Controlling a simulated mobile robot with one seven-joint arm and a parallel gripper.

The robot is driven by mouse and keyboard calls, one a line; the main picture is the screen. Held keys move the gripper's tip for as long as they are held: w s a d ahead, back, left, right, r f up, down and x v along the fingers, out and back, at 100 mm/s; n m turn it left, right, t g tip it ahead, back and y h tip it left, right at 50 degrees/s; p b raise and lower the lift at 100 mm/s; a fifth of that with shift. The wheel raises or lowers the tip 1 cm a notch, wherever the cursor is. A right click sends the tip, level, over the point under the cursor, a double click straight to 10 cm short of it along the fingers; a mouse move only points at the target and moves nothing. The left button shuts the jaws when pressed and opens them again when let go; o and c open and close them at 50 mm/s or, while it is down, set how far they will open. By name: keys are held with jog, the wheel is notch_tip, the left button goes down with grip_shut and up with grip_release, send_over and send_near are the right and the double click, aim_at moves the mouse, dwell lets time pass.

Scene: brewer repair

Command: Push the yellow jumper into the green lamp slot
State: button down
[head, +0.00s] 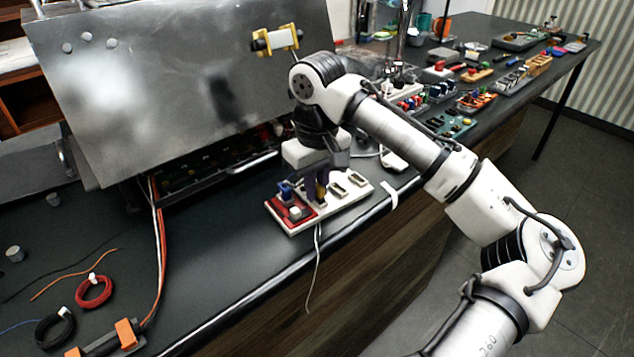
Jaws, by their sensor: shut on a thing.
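A white board (350,193) with several dark slots lies near the front edge of the bench. Its left end carries a red base (290,212) with a white button and a blue part (286,190). My gripper (318,190) points down over the middle of the board and is shut. A small bit of yellow and purple shows at its fingertips. I take the yellow to be the yellow jumper (322,188), mostly hidden by the fingers. I cannot tell whether it touches a slot. I cannot make out which slot is the green lamp's.
A large grey metal panel (190,85) stands tilted behind the board, with a yellow-ended white part (275,40) on its upper right. Trays of parts (480,100) fill the bench's right side. Red cable (93,290) and black cable (54,328) coils lie at left.

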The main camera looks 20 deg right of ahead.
jog(key=shift+s+a+f, duration=0.15)
jog(key=shift+s+f, duration=0.05)
jog(key=shift+f, duration=0.5)
jog(key=c, duration=1.5)
grip_release()
jog(key=shift+o, duration=0.6)
jog(key=shift+r, duration=0.15)
notch_tip(320, 180, up, 15)
jog(key=shift+f, duration=0.1)
jog(key=shift+s, duration=0.1)
